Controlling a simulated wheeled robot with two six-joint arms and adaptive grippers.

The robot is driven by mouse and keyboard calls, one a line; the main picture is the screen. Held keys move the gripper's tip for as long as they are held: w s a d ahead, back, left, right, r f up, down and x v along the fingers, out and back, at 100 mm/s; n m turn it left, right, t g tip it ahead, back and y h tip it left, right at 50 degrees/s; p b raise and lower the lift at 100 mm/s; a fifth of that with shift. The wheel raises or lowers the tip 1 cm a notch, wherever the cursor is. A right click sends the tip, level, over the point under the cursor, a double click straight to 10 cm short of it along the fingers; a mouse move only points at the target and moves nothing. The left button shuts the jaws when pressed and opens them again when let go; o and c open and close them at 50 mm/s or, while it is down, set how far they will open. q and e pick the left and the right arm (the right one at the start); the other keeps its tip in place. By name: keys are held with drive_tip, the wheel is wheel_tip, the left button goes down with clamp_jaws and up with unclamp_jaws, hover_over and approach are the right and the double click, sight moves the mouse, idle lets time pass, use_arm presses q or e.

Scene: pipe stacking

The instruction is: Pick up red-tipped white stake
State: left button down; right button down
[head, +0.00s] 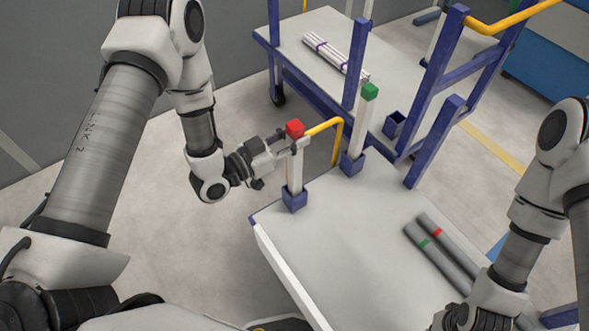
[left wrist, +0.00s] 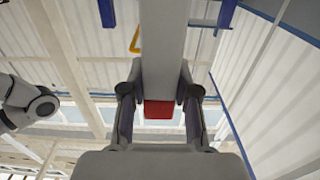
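The red-tipped white stake (head: 295,168) stands upright in a blue socket (head: 294,199) at the table's back-left corner. Its red cap (head: 294,129) is above my left gripper (head: 291,146), whose fingers are at the stake's upper part. In the left wrist view the white shaft (left wrist: 164,40) passes between the two fingers (left wrist: 160,92), which appear to touch it on both sides. The red cap also shows there (left wrist: 158,110). A green-tipped white stake (head: 356,130) stands in another blue socket to the right.
Two grey pipes (head: 445,243), one with a green band and one with a red band, lie on the table (head: 340,225). A yellow rail (head: 325,126) runs close behind the left gripper. A blue-framed cart (head: 290,50) with bundled white pipes (head: 335,55) stands behind.

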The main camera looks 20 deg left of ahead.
use_arm(q)
drive_tip(key=shift+r, duration=0.1)
